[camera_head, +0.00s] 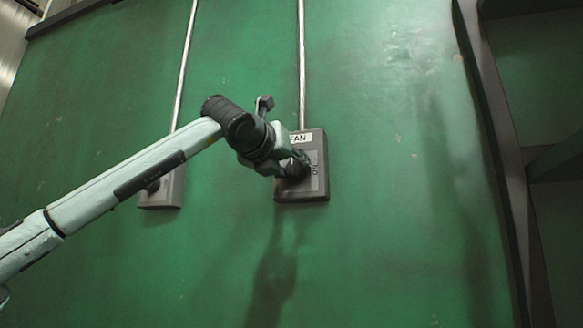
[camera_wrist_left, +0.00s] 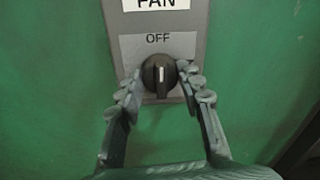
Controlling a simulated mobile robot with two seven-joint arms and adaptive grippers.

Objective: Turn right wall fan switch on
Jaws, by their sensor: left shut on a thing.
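The right wall fan switch (camera_head: 321,190) is a grey box on the green wall, with a white FAN label and an ON mark at its right side. In the left wrist view the switch box (camera_wrist_left: 196,22) shows FAN and OFF above a black rotary knob (camera_wrist_left: 158,72). The knob's white line points up toward OFF. My left gripper (camera_head: 300,165) is at the switch in the head view and hides the knob there. In the left wrist view its fingers (camera_wrist_left: 160,90) are on both sides of the knob, shut on it. My right gripper is not in view.
A second grey switch box (camera_head: 170,192) is on the wall to the left, partly behind my left arm. Pale conduits (camera_head: 301,60) run up from both boxes. A dark metal frame (camera_head: 497,150) stands at the right. The wall between is clear.

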